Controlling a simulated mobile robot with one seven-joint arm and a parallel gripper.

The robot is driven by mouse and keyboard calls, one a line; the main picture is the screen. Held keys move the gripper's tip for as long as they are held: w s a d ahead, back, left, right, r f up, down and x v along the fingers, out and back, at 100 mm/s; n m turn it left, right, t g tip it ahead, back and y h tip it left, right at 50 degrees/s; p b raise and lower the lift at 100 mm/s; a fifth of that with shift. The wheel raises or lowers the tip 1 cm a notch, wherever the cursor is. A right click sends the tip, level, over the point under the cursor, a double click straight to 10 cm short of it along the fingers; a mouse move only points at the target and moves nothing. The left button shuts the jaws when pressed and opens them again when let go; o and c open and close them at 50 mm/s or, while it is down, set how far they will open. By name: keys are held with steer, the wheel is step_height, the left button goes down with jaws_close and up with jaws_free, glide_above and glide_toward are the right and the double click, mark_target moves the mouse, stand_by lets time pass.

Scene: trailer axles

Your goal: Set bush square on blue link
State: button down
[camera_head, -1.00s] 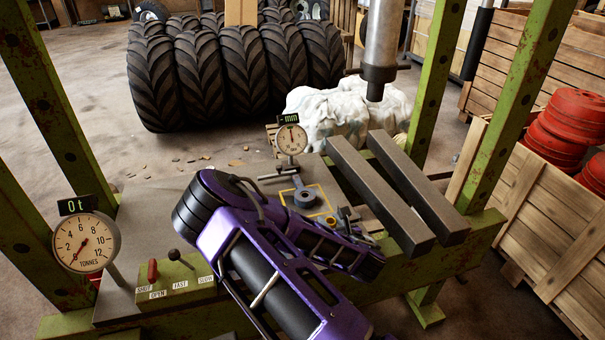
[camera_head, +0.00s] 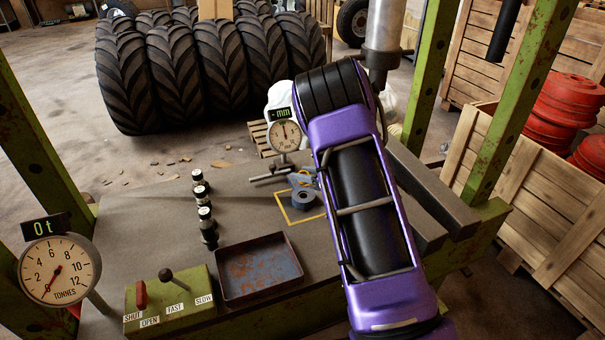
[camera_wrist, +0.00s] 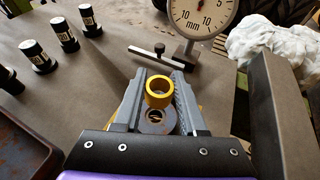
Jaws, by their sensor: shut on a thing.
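The bush is a short brass-yellow ring (camera_wrist: 159,90) in the wrist view, with its open bore showing. My gripper (camera_wrist: 160,102) is shut on it, one grey finger on each side. Below the bush in that view is a blue-grey round eye (camera_wrist: 155,122), seemingly the blue link, partly covered by the bush and fingers. In the head view the link (camera_head: 303,201) lies on the press table inside a yellow outlined square. My purple arm hides most of the gripper there. I cannot tell the gap between bush and link, or whether the bush is exactly square to it.
A dial gauge (camera_head: 284,135) stands just behind the link with a bar beside it. The press ram (camera_head: 384,40) hangs above, behind my arm. Steel beams (camera_head: 432,190) lie right. Several black labelled cylinders (camera_head: 206,222), a rusty tray (camera_head: 259,268) and a lever box (camera_head: 170,298) are left.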

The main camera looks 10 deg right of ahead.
mark_target(304, 189)
steer(key=shift+f+b, duration=0.15)
steer(key=shift+b, duration=0.5)
steer(key=shift+f, duration=2.5)
steer(key=shift+f, duration=0.3)
steer(key=shift+c, duration=2)
jaws_free()
steer(key=shift+s, duration=0.1)
steer(key=v, duration=1.7)
steer(key=shift+s+p, duration=0.2)
steer(key=shift+p, duration=0.1)
